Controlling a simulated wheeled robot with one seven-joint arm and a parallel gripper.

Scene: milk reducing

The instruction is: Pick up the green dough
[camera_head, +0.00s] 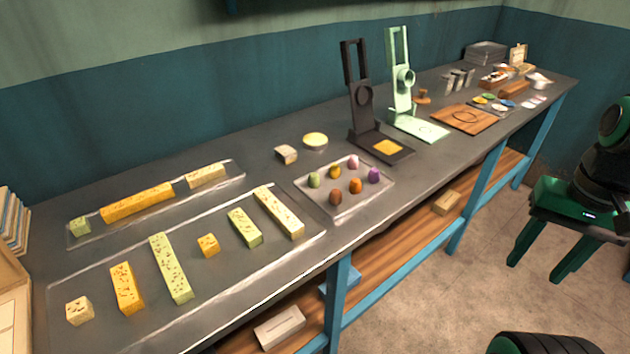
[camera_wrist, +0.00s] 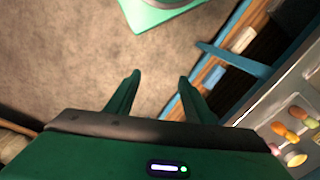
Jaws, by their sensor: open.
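A small green dough ball (camera_head: 314,180) sits at the left of a clear tray (camera_head: 300,193), among several yellow, pink, purple, orange and brown balls. Speckled green blocks also lie on the long trays: a long one (camera_head: 170,268), a shorter one (camera_head: 244,227) and a small cube (camera_head: 80,225). My gripper (camera_head: 538,270) is open and empty, off the right side of the table over the floor, well away from the dough. In the wrist view its fingers (camera_wrist: 159,76) point over bare floor. Some coloured balls (camera_wrist: 296,112) show there at the right edge.
The long grey table (camera_head: 255,165) has blue legs and a wooden lower shelf (camera_head: 375,263) holding boxes. A black press (camera_head: 365,105) and a pale green press (camera_head: 403,90) stand behind the ball tray. A wooden board (camera_head: 465,119) lies farther right.

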